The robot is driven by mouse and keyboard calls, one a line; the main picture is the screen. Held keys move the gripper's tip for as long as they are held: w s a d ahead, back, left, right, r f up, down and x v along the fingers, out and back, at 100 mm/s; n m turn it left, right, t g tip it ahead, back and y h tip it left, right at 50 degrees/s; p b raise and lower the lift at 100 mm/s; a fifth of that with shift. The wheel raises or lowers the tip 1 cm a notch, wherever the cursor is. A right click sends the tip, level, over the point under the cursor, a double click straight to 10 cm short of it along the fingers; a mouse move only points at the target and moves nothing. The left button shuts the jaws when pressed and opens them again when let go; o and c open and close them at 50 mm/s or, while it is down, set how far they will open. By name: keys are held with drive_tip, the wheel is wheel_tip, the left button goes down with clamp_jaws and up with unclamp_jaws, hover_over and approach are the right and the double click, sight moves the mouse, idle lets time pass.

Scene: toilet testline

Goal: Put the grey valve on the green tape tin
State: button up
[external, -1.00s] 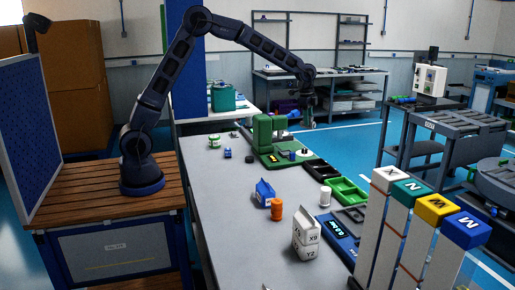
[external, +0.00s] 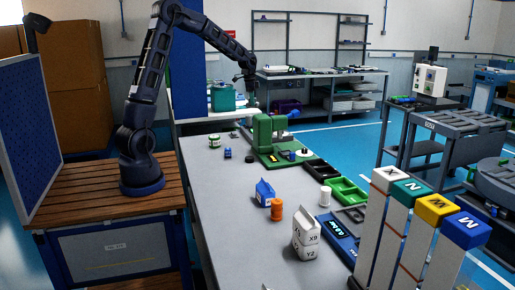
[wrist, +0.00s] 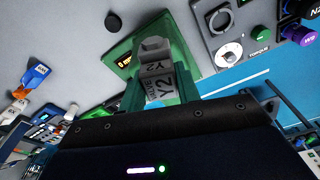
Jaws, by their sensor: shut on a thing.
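My gripper (external: 250,84) is raised at the far end of the grey bench, behind the green press. The valve is too small to make out in the external view. A small round green-and-white tin (external: 214,141), which looks like the green tape tin, stands on the left far part of the bench. It is apart from my gripper. I cannot identify it surely in the wrist view.
The green press (external: 264,132) stands on a green base. A small blue item (external: 228,153) and a dark puck (external: 249,159) lie near it. The bench's left middle is clear.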

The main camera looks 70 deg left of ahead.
drive_tip(key=s+a+n, duration=0.2)
drive_tip(key=s+a, duration=0.7)
drive_tip(key=n, duration=0.2)
hover_over(215, 136)
wheel_tip(215, 136, down, 20)
drive_tip(key=shift+s+r, duration=0.15)
drive_tip(key=shift+r, duration=0.1)
drive_tip(key=shift+f, duration=0.15)
drive_tip(key=o, duration=1)
drive_tip(key=shift+o, duration=0.2)
